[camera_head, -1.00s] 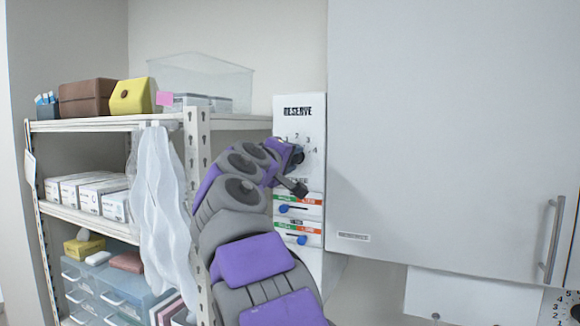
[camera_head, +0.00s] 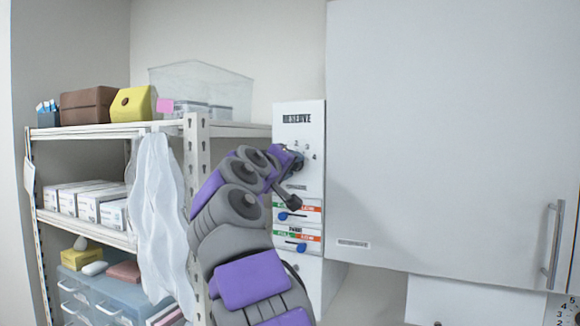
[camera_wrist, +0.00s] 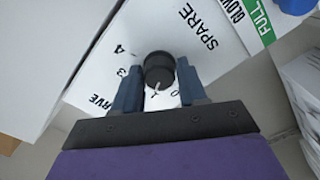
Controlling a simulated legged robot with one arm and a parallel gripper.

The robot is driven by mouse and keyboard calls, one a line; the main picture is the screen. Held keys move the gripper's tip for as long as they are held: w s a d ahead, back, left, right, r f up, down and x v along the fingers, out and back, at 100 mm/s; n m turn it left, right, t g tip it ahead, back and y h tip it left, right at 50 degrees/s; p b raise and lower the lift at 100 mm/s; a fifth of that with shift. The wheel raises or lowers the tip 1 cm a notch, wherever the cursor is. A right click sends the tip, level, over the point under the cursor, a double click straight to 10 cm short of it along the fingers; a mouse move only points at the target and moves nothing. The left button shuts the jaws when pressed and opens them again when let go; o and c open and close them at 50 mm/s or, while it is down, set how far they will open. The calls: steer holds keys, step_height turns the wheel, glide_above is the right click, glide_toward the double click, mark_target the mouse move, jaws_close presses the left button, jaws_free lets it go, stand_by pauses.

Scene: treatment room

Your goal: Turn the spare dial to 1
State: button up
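The spare dial (camera_wrist: 159,70) is a round black knob with a white pointer mark on the white panel (camera_wrist: 90,88), above the SPARE label in panel terms. In the wrist view its pointer points down toward my gripper's palm; the 4 and 3 show at left, and a small mark partly shows at lower right. Which number it points at cannot be read. My gripper (camera_wrist: 158,68) has its two blue fingers on either side of the knob, close against it. In the head view the panel (camera_head: 313,125) carries RESERVE at top, and my gripper (camera_head: 297,160) covers the dial.
Two sliders with blue knobs (camera_head: 283,216) sit below the dial. A large grey cabinet (camera_head: 450,130) stands close on the right. A shelf (camera_head: 90,131) with boxes and a hanging white plastic sheet (camera_head: 158,200) are at left.

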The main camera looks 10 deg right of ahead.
steer(key=o, duration=0.5)
steer(key=shift+w+a+f, duration=0.15)
steer(key=shift+w+f, duration=0.1)
steer(key=shift+w, duration=0.1)
steer(key=shift+c, duration=0.2)
steer(key=b+v, duration=0.2)
steer(key=v, duration=1.5)
steer(key=shift+s+a, duration=0.15)
steer(key=shift+a, duration=0.1)
steer(key=shift+r, duration=0.1)
